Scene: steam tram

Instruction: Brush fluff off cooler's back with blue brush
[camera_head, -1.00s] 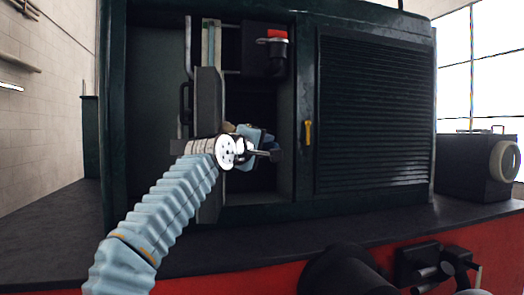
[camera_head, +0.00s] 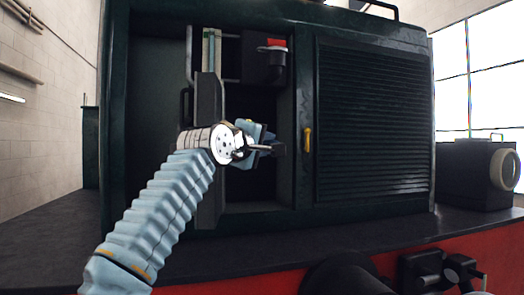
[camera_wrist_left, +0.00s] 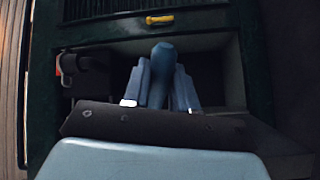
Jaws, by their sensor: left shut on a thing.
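My left gripper (camera_head: 262,148) reaches into the open bay of a dark green cabinet. In the left wrist view, the left gripper (camera_wrist_left: 160,98) is shut on the blue brush (camera_wrist_left: 162,62), whose rounded blue end stands up between the fingers. The bristles are hidden. A dark grey upright slab (camera_head: 208,90), possibly the cooler, stands in the bay beside the gripper. I cannot make out the fluff. My right gripper is not in view.
A louvred panel (camera_head: 370,125) and a yellow handle (camera_head: 307,140) are right of the bay. A black fitting with a red top (camera_head: 276,62) hangs at the bay's upper right. A dark box with a lamp (camera_head: 475,175) stands farther right. Black fittings (camera_head: 420,270) sit at bottom right.

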